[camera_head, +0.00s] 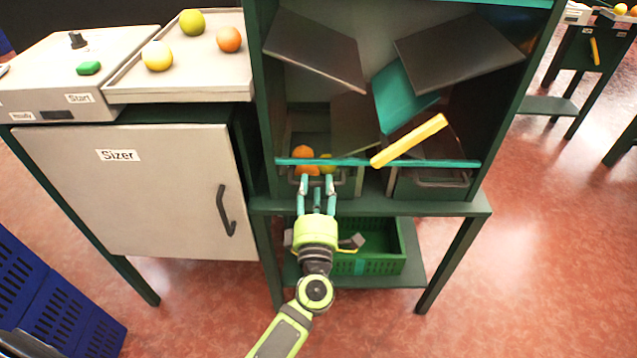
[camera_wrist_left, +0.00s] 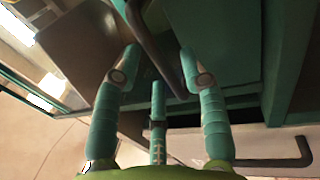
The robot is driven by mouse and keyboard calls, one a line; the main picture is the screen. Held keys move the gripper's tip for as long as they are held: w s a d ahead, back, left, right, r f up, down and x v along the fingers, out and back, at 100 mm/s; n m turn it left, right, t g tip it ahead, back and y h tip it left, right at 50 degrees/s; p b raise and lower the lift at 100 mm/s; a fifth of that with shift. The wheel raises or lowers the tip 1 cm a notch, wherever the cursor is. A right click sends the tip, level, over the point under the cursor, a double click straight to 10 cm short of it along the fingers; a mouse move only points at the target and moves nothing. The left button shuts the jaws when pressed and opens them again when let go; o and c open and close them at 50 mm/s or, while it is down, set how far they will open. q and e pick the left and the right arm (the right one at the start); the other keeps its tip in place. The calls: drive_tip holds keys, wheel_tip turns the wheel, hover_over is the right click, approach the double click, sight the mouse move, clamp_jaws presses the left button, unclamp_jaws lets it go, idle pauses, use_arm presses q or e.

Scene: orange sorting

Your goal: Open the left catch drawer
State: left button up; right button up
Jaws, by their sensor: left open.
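The left catch drawer (camera_head: 353,184) sits in the lower left bay of the green cabinet, with orange and yellowish-green fruit (camera_head: 305,160) in it. My left gripper (camera_head: 317,182) is right at its front, three teal fingers apart and pointing at it. The fingers hide part of the drawer front and its handle. In the left wrist view a dark handle bar (camera_wrist_left: 150,38) runs between the tips of my open left gripper (camera_wrist_left: 158,62); whether they touch it I cannot tell. The drawer looks shut. My right gripper is in neither view.
The right catch drawer (camera_head: 432,183) sits beside it. A yellow lever (camera_head: 408,141) and a teal rail (camera_head: 380,162) cross above the drawers. A green crate (camera_head: 385,264) stands on the shelf below. The sizer cabinet (camera_head: 130,185) is at left, blue crates (camera_head: 50,300) at lower left.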

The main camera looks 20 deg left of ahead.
use_arm(q)
drive_tip(key=shift+x, duration=0.95)
clamp_jaws()
drive_tip(key=shift+s, duration=0.15)
